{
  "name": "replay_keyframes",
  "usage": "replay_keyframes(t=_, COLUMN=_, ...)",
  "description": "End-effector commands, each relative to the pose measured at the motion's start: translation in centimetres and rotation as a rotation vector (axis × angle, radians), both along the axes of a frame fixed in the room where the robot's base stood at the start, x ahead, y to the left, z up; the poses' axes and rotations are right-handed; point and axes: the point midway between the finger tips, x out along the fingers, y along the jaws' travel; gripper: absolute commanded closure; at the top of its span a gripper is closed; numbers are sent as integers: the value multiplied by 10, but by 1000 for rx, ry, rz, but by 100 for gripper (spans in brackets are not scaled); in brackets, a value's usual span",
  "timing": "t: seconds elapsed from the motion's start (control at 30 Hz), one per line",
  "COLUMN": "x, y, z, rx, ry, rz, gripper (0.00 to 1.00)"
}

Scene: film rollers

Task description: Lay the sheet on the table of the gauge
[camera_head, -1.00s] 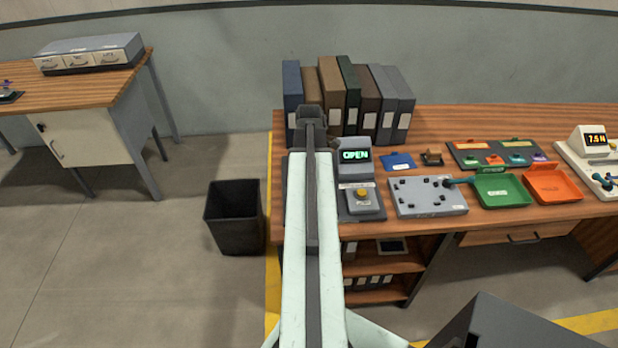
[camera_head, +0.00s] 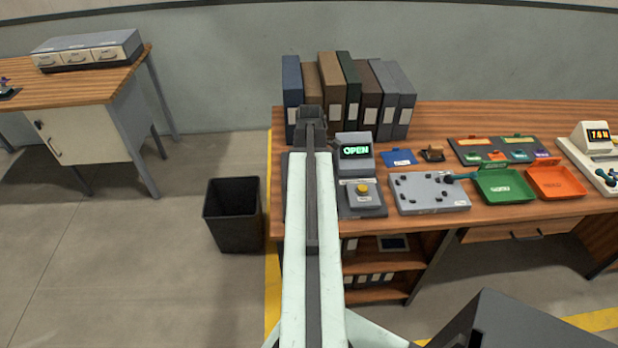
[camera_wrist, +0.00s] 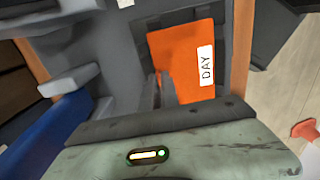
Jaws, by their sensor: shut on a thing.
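An orange sheet with a white DAY label (camera_wrist: 190,62) is in the wrist view. My gripper (camera_wrist: 162,82) is shut on its near left edge. The sheet lies over a dark grey surface; I cannot tell whether it touches it. In the head view, the gauge (camera_head: 354,154) has a green OPEN display and a grey front part with a yellow button (camera_head: 362,188). My arm reaches over the bench just left of this gauge, hiding the sheet and most of the dark slab (camera_head: 293,178) there. My gripper (camera_head: 309,112) shows end-on before the binders.
Several upright binders (camera_head: 352,95) stand behind. A grey peg board (camera_head: 431,192), a green tray (camera_head: 505,186) and an orange tray (camera_head: 556,182) lie to the right. A black bin (camera_head: 233,215) stands on the floor left of the bench.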

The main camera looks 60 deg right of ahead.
Motion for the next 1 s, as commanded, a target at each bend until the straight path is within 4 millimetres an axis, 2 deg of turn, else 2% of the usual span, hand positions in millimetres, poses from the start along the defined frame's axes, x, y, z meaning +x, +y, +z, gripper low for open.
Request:
replay_keyframes(t=0.47, x=0, y=0, z=-3, rx=0, ry=0, rz=1, gripper=100)
replay_keyframes(t=0.6, x=1, y=0, z=-3, rx=0, ry=0, rz=1, gripper=69)
replay_keyframes(t=0.83, x=1, y=1, z=-3, rx=0, ry=0, rz=1, gripper=69)
replay_keyframes(t=0.9, x=1, y=1, z=-3, rx=0, ry=0, rz=1, gripper=51)
replay_keyframes(t=1.0, x=1, y=1, z=-3, rx=0, ry=0, rz=1, gripper=51)
